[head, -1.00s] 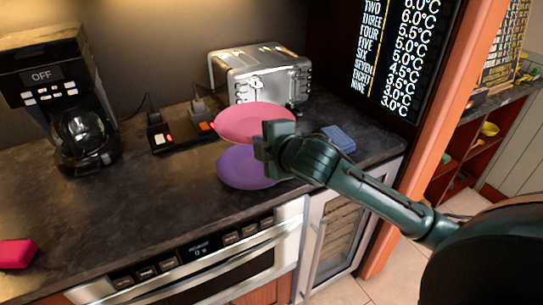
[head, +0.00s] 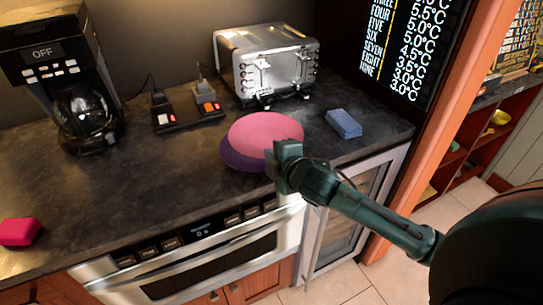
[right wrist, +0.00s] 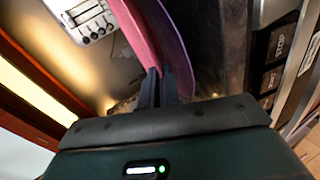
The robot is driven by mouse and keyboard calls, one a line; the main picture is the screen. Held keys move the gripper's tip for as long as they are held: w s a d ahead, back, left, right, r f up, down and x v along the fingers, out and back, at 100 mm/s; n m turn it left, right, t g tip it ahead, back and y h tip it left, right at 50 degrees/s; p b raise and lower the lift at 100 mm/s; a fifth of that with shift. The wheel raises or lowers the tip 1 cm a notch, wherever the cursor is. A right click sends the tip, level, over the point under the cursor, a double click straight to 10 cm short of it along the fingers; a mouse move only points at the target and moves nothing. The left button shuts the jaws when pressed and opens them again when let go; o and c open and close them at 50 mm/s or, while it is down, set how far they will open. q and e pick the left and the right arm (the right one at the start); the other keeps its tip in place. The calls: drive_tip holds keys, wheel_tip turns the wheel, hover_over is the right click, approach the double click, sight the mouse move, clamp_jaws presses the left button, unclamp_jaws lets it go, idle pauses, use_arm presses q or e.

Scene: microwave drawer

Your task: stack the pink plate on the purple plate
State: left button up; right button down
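The pink plate (head: 264,130) is in the head view over the purple plate (head: 236,158), covering most of it. The purple plate shows as a crescent at the lower left, lying on the dark counter. Whether the two plates touch, I cannot tell. My right gripper (head: 277,165) is shut on the near right rim of the pink plate. In the right wrist view, the dark fingers (right wrist: 158,88) pinch the pink plate's edge (right wrist: 142,35), with the purple plate (right wrist: 178,50) close beside it. My left gripper is not in view.
A silver toaster (head: 268,65) stands behind the plates, with a black power strip (head: 188,114) to their left and a blue sponge (head: 343,123) to the right. A coffee maker (head: 65,80) and a pink block (head: 18,231) are at left. The counter's left middle is clear.

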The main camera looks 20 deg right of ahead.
drive_tip(key=shift+f, duration=0.5)
drive_tip(key=c, duration=1.6)
unclamp_jaws()
drive_tip(key=shift+c, duration=0.2)
drive_tip(key=shift+r, duration=0.4)
drive_tip(key=shift+s+r, duration=0.25)
drive_tip(key=shift+s, duration=0.05)
drive_tip(key=a+v, duration=0.1)
drive_tip(key=v, duration=1)
drive_tip(key=s+a+f+m+g, duration=0.1)
drive_tip(key=s+a+f+m, duration=0.1)
drive_tip(key=s+f+m, duration=0.2)
drive_tip(key=s+a+f+m+g+y, duration=0.1)
drive_tip(key=s+a+f+m, duration=0.2)
drive_tip(key=f, duration=0.8)
drive_tip(key=s+a+f+m+y, duration=0.1)
drive_tip(key=s+a+f+m, duration=0.2)
drive_tip(key=s+f+m, duration=0.2)
wheel_tip(320, 180, down, 3)
drive_tip(key=shift+f+m+g+b, duration=0.15)
drive_tip(key=shift+m+g+b, duration=0.2)
drive_tip(key=shift+m, duration=0.65)
